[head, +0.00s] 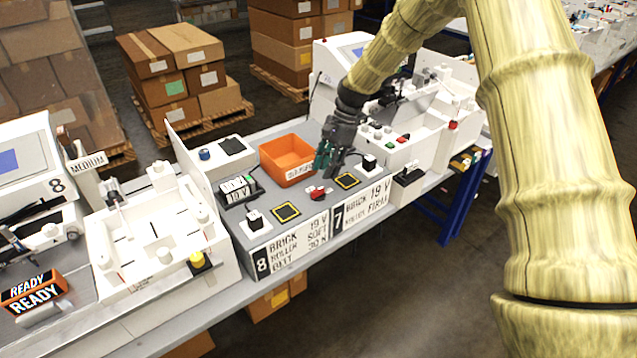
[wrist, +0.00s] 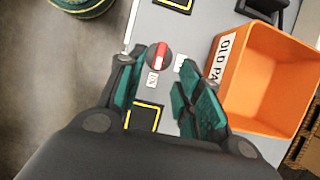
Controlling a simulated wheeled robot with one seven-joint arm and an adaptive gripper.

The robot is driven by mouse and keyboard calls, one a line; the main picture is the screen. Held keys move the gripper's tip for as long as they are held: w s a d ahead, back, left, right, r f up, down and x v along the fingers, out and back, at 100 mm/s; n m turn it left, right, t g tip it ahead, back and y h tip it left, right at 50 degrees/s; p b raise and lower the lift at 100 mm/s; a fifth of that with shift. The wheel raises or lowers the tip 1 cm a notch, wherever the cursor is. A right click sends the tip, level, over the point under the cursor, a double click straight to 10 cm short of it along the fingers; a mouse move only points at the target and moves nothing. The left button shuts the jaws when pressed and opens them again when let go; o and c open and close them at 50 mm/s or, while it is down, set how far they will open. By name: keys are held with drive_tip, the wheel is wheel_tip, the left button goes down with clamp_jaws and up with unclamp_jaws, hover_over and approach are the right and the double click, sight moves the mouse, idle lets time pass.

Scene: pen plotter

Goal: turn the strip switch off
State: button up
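A red switch (head: 318,192) sits on the grey bench between two yellow-edged black squares. In the wrist view the red switch (wrist: 160,56) shows as a red and pale bar on a dark round base, with small white labels beside it. Their print is too small to read, and I cannot tell the switch's setting. My gripper (head: 325,160) hangs above the bench, behind the switch and near the orange bin. In the wrist view my gripper (wrist: 155,78) has its green-padded fingers apart, with nothing between them. The switch lies just beyond the fingertips and looks untouched.
A black-topped white block (head: 368,164) stands right of my gripper. A black holder with white slips (head: 238,188) is at left. White machines flank this bench section.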

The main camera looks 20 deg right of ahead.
sight(318, 189)
drive_tip(key=shift+p+x, duration=0.95)
drive_tip(key=shift+x, duration=2.5)
drive_tip(key=shift+c, duration=0.2)
clamp_jaws()
